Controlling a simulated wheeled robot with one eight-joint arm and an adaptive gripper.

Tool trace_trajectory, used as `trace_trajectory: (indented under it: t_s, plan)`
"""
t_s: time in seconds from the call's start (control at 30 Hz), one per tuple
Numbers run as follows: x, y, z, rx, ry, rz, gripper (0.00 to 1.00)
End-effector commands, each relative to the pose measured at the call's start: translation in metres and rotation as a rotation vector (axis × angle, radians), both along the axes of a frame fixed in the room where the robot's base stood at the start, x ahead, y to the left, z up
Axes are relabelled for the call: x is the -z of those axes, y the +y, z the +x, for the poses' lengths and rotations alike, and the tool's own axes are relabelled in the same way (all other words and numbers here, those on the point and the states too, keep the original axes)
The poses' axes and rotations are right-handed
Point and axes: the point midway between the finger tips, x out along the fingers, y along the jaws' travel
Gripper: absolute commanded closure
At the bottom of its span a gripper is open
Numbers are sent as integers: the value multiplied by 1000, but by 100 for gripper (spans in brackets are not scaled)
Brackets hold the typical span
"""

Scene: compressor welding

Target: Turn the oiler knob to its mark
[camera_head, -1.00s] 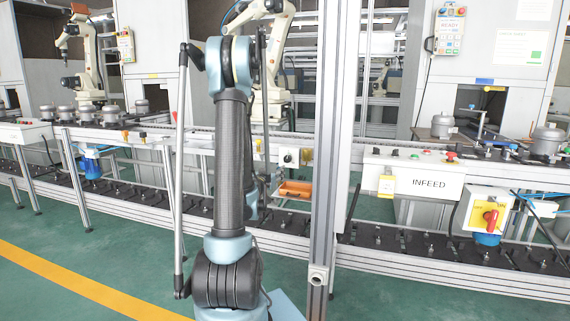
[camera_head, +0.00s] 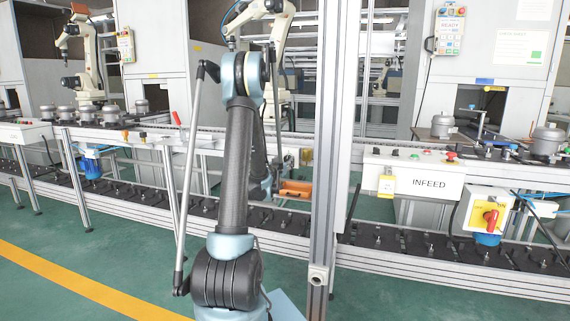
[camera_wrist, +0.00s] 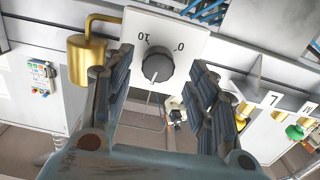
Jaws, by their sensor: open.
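The oiler knob (camera_wrist: 157,67) is a dark round knob on a white plate (camera_wrist: 190,40) in the wrist view. The plate bears the figures 0 and 10, which look upside down. A pale line on the knob points toward the bottom of the picture, away from both figures. A brass oiler cup (camera_wrist: 90,60) with a bent pipe stands left of the plate. My gripper (camera_wrist: 160,66) is open, with one finger on each side of the knob and gaps between.
A grey upright post (camera_head: 325,150) stands close to the arm's right. The INFEED panel (camera_head: 428,183) is further right.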

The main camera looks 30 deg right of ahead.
Motion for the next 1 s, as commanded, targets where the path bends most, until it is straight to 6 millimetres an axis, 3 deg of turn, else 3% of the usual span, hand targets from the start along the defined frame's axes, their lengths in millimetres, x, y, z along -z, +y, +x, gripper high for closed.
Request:
trace_trajectory:
  t_s: [0.2, 0.57, 0.6, 0.8, 1.0]
  plan:
    - [0, -17, 14, 1, 0, 0, 47]
    - [0, -21, 17, 1, 0, 0, 47]
    - [0, -21, 17, 1, 0, 0, 50]
    - [0, -20, 17, 0, 0, 0, 91]
    - [0, -20, 18, -1, 2, -2, 91]
